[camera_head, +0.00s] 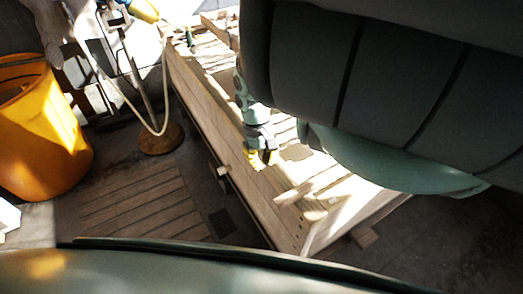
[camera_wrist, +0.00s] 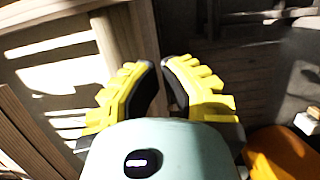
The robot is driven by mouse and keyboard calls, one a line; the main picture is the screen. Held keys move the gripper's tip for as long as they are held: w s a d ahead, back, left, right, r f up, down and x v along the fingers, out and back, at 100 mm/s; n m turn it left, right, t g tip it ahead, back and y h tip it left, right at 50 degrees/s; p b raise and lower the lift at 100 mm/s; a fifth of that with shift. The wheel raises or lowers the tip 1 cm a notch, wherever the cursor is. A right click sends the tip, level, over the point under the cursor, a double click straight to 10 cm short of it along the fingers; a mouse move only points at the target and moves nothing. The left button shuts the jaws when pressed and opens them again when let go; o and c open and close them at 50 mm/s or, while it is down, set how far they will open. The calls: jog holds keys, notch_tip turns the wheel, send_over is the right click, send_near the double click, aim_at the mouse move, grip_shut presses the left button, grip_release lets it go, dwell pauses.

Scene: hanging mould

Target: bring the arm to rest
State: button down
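My gripper (camera_head: 261,161) hangs fingers-down beside the near long side of the wooden bench (camera_head: 222,130) in the head view. In the wrist view my gripper (camera_wrist: 158,64) shows two yellow fingers with black inner pads. A narrow gap stands between the pads and nothing is held in it. My green-grey arm covers much of the right of the head view and hides part of the bench.
An orange bin (camera_head: 35,135) stands at the left; it also shows in the wrist view (camera_wrist: 280,155). A stand with a round brown base (camera_head: 160,138) and a pale hose is near the bench's far end. Slatted floor (camera_head: 140,205) lies clear in front of the bench.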

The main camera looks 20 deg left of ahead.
jog(key=shift+v, duration=1.45)
